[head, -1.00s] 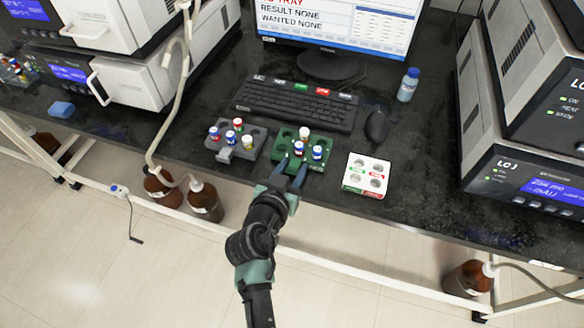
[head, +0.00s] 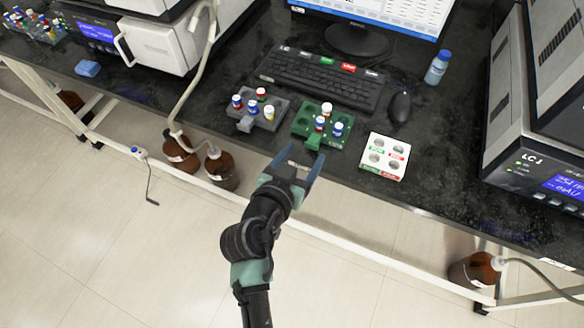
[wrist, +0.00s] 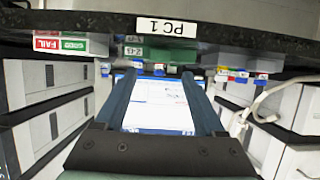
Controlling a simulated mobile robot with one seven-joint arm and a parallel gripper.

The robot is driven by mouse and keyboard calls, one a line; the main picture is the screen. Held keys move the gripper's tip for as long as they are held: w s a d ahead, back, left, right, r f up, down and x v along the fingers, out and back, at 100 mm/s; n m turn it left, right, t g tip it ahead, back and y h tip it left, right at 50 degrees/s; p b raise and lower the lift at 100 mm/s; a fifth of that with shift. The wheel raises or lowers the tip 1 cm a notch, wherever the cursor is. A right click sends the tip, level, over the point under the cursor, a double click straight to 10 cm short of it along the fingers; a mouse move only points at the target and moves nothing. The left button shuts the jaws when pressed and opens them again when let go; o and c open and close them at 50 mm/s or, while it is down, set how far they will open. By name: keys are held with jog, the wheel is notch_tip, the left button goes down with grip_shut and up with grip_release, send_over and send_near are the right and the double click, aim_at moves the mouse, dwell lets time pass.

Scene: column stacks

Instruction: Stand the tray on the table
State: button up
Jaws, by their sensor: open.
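A green tray (head: 340,113) stands flat on the black table (head: 455,165), near its front edge. My gripper (head: 300,160) is open and empty, in front of the green tray at the table's front edge. Its fingertips look apart from the handle. A grey tray (head: 277,104) with several capped vials stands to the left. A white tray (head: 384,157) with empty holes and red and green labels stands to the right.
A keyboard (head: 318,78), a mouse (head: 399,107) and a monitor lie behind the trays. A blue-capped bottle (head: 437,68) stands at the back right. Instruments flank both sides. Brown bottles (head: 221,168) stand below the table. A "PC 1" label (wrist: 166,27) marks the table edge.

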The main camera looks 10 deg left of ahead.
jog(key=v, duration=0.6)
jog(key=w+d+r+t+y, duration=0.1)
jog(key=w+r+t, duration=0.3)
jog(key=r, duration=1.2)
jog(key=w+d+r+t+y, duration=0.1)
jog(key=w+r+t, duration=0.2)
jog(key=r, duration=1.3)
jog(key=s+r+n+t+y, duration=0.1)
jog(key=s+r+t, duration=0.2)
jog(key=r, duration=0.8)
jog(key=s+d+r+n+t+y, duration=0.1)
jog(key=s+r+t, duration=0.3)
jog(key=s+r, duration=0.4)
notch_tip(320, 180, up, 4)
jog(key=shift+s+d+r+n, duration=0.2)
jog(key=shift+r+n, duration=0.05)
jog(key=shift+n, duration=0.55)
